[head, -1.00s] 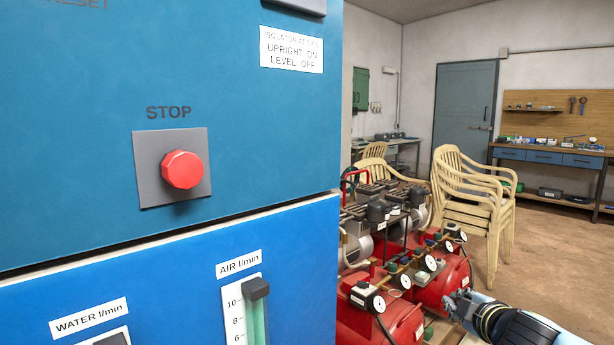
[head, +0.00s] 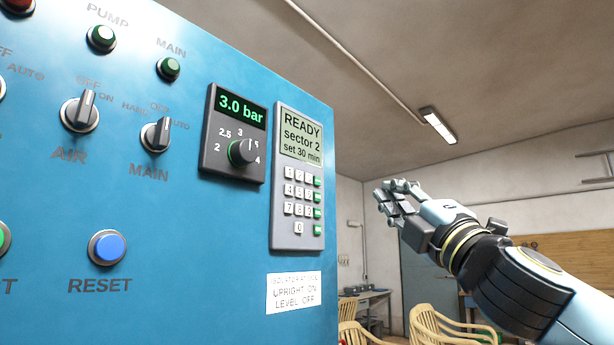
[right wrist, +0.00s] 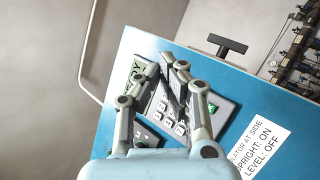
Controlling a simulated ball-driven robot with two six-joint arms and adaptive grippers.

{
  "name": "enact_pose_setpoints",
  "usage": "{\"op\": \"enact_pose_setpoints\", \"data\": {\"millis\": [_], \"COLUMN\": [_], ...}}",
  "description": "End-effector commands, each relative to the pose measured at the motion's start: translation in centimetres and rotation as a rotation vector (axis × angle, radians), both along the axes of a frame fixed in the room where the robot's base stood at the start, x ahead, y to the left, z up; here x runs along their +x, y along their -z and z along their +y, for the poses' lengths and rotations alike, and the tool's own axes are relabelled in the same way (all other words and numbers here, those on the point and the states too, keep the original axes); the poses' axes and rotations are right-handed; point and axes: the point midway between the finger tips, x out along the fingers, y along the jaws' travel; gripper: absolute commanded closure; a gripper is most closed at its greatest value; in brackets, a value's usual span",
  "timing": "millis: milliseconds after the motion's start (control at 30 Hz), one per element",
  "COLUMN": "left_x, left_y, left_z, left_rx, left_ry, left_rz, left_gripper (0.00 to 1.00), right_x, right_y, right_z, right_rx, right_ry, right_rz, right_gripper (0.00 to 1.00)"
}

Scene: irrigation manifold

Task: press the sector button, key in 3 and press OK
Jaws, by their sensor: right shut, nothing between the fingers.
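The grey keypad unit (head: 297,190) is on the right part of the blue panel. Its screen (head: 301,138) reads READY, sector 2, set 30 min. Below the screen are rows of white number keys (head: 298,193) with a column of green keys (head: 318,205) on their right; the key labels are too small to read surely. My right gripper (head: 384,190) is shut and empty, to the right of the keypad and apart from it. In the right wrist view, the fingers (right wrist: 172,62) are in front of the keypad (right wrist: 190,108) and hide part of it. My left gripper is not in view.
Left of the keypad are a pressure display (head: 241,107) reading 3.0 bar with its knob (head: 243,151), the AIR switch (head: 79,112), the MAIN switch (head: 155,134) and the blue RESET button (head: 107,247). Beige chairs (head: 450,328) stand in the room behind.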

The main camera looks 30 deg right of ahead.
Motion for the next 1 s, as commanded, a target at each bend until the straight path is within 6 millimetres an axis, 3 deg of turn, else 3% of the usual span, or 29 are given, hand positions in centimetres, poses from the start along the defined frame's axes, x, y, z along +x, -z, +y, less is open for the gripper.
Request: {"op": "enact_pose_setpoints", "data": {"millis": [33, 167, 533, 767, 1000], "left_x": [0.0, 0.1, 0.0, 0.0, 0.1], "left_y": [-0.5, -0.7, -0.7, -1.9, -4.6], "left_z": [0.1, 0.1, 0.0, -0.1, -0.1], "left_rx": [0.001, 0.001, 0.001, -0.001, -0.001], "left_ry": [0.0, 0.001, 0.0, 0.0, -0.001], "left_rz": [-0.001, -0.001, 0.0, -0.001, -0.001], "left_gripper": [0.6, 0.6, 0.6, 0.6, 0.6], "right_x": [-0.8, -2.0, -2.3, -1.5, 0.8], "right_y": [-1.5, -3.0, -3.2, -3.5, -3.7], "right_z": [0.6, 1.5, 1.7, 1.8, 2.7], "right_rx": [-0.017, -0.042, -0.047, -0.04, -0.036], "right_ry": [-0.005, -0.01, -0.011, -0.009, -0.01], "right_rz": [-0.026, -0.062, -0.068, -0.067, -0.067], "right_gripper": [1.0, 1.0, 1.0, 1.0, 1.0]}}
